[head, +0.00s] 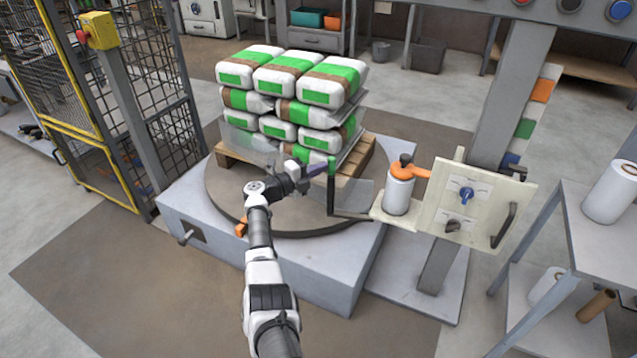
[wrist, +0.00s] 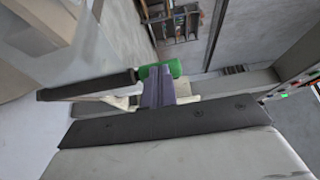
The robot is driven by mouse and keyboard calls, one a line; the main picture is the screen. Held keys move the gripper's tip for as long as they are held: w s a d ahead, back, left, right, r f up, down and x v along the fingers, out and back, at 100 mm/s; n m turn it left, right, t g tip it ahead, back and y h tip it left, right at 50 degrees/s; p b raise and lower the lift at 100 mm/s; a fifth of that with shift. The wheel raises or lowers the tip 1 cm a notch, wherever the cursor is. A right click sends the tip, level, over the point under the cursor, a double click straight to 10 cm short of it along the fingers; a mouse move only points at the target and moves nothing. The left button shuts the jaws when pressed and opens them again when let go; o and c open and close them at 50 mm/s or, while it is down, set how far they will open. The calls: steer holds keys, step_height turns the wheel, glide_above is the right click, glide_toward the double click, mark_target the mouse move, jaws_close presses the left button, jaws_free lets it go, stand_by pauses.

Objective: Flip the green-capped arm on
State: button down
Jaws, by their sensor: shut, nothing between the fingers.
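The green-capped arm (head: 331,198) is a dark bar standing upright beside the turntable load, with its green cap (head: 331,164) at the top. In the wrist view the dark bar (wrist: 85,85) runs in from the left, ending near the green cap (wrist: 168,68). My gripper (head: 318,168) is shut and empty, its purple fingertips right at the left of the cap in the head view. In the wrist view my fingertips (wrist: 157,90) overlap the bar's end just below the cap; I cannot tell whether they touch.
Stacked bags (head: 290,95) stand on a wooden pallet (head: 362,150) on the turntable (head: 290,222), close behind my gripper. To the right are an orange-topped roll (head: 398,192) and a panel (head: 480,210) with a blue knob and handle. A mesh fence (head: 165,100) stands left.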

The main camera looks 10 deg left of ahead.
steer(key=shift+w+b, duration=0.35)
steer(key=shift+b, duration=0.1)
steer(key=shift+w+r, duration=0.1)
stand_by(0.4)
